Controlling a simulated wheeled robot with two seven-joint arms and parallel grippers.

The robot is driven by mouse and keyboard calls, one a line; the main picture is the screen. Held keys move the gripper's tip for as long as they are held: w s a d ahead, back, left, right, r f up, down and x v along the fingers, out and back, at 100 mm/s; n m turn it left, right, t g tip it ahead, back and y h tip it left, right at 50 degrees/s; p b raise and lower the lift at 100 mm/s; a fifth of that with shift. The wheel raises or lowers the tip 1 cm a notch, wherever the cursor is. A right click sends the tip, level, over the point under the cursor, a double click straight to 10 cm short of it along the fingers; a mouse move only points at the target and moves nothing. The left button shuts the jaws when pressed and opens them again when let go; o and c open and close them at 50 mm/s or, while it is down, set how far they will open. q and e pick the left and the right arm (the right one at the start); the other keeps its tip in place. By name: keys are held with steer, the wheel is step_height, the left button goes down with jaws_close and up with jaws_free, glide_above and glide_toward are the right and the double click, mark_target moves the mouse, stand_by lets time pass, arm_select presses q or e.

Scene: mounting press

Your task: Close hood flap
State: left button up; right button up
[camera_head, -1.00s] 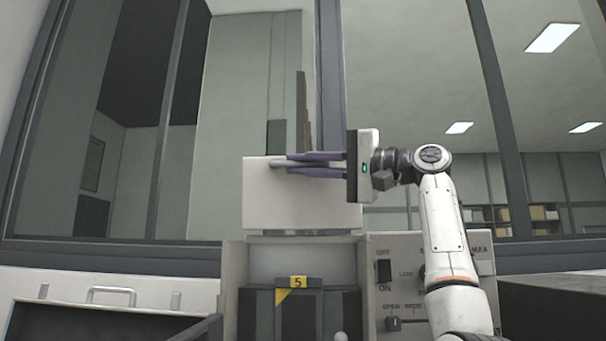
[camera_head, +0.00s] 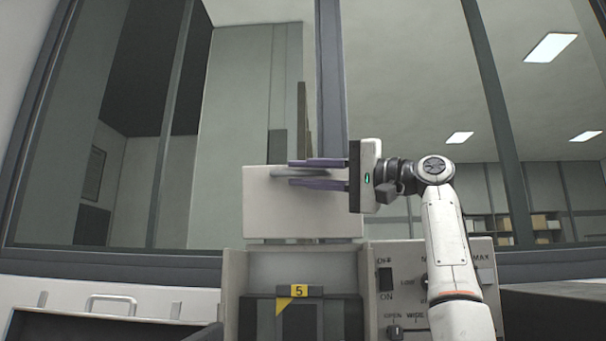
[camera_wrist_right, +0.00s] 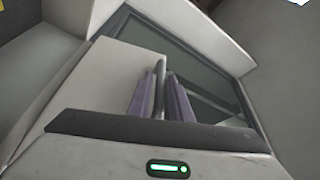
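The hood flap (camera_head: 262,213) is a pale flat panel standing upright above the press housing in the head view. A grey bar handle (camera_head: 281,172) runs sideways across its upper part. My right gripper (camera_head: 292,172) reaches in from the right, with one purple finger above the bar and one below. In the right wrist view the bar (camera_wrist_right: 160,72) runs between the two fingers, with the pale flap (camera_wrist_right: 113,78) behind. My left gripper is out of view.
Below the flap is the press housing with a yellow label 5 (camera_head: 299,291). A control panel (camera_head: 408,258) with switches is to its right, under my right arm. A dark open bin (camera_head: 110,325) is at lower left. Large framed windows stand behind.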

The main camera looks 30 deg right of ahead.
steer(key=b+v, duration=0.2)
steer(key=v, duration=0.8)
